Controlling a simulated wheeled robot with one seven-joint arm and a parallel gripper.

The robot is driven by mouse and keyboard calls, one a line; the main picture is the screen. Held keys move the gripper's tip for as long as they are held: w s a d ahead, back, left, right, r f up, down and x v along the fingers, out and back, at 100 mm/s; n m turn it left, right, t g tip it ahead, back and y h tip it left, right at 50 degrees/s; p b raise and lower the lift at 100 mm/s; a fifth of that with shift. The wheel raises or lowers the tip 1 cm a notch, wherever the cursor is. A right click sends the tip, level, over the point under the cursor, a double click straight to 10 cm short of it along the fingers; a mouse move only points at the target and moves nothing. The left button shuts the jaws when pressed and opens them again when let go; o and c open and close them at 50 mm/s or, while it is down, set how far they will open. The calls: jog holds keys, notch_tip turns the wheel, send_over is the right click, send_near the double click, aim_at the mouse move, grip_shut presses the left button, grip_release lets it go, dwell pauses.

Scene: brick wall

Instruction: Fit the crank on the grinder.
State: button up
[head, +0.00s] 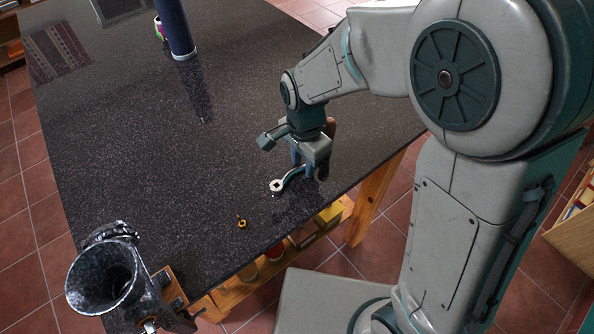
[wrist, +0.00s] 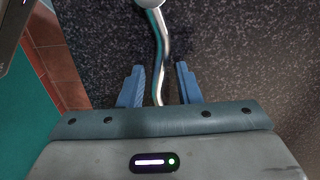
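The crank (head: 277,186) lies on the dark speckled tabletop, its ring-shaped end toward the left and its curved metal arm running under my gripper (head: 309,167). A brown piece shows behind the gripper; I cannot tell if it is the crank's handle. In the wrist view my gripper (wrist: 160,78) has its blue fingers apart, one each side of the crank's arm (wrist: 160,45), with gaps between. The grinder (head: 105,277), with a dark speckled funnel, is at the table's near left corner. A small brass thumbscrew (head: 241,222) lies between grinder and crank.
A dark blue cylinder (head: 175,28) stands at the back of the table (head: 130,150). A striped cloth (head: 54,52) lies at the far left. Shelves with jars sit under the near edge. The middle of the tabletop is clear.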

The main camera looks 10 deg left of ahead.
grip_shut()
jog(key=shift+r, duration=0.15)
jog(key=shift+r+p, duration=2.35)
jog(key=shift+r, duration=0.55)
